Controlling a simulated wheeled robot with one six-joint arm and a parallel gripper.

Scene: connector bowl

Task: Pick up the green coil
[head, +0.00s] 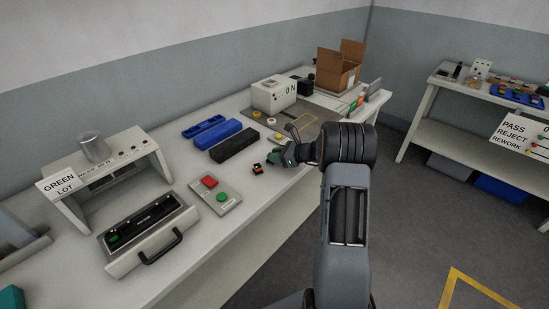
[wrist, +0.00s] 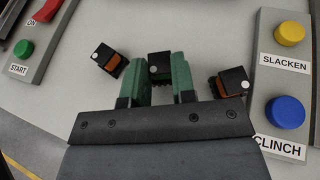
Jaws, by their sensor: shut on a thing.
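My gripper (wrist: 161,80) has green fingers, which stand on either side of a small black-topped coil (wrist: 160,63) with a white dot. The gripper is shut on this coil. Its lower body is mostly hidden between the fingers, with a little green showing; I take it as the green coil. I cannot tell whether it touches the table.
A panel with a yellow button (wrist: 289,33) and a blue button (wrist: 285,112) lies close right of the gripper. A panel with red and green buttons (head: 215,194) lies to the left. Blue (head: 204,127) and black (head: 234,143) trays are behind. A testing fixture (head: 150,234) stands front left.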

